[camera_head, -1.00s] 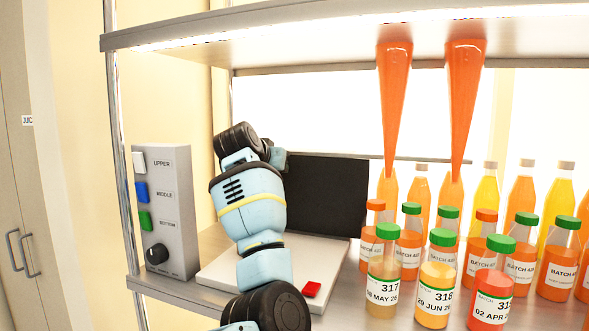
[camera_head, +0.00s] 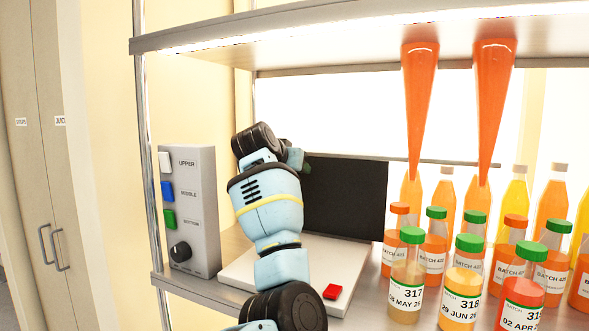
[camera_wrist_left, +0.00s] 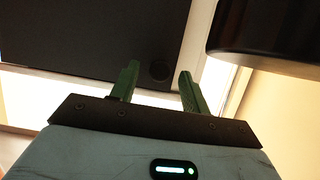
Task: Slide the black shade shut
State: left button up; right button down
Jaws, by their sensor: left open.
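The black shade (camera_head: 345,200) is a flat dark panel behind the white base plate, covering the left part of the bright back opening. My left arm hides its left edge. In the head view the gripper is mostly hidden by my arm.
A grey control box (camera_head: 188,210) with several buttons and a knob stands left of my arm. The white plate (camera_head: 240,272) carries a red button (camera_head: 332,292). Several juice bottles (camera_head: 463,292) crowd the right. Two orange cones (camera_head: 420,100) hang above. A bright panel lies behind.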

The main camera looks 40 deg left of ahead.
pick_arm(q)
jog(key=v, duration=0.7)
jog(key=shift+s, duration=0.15)
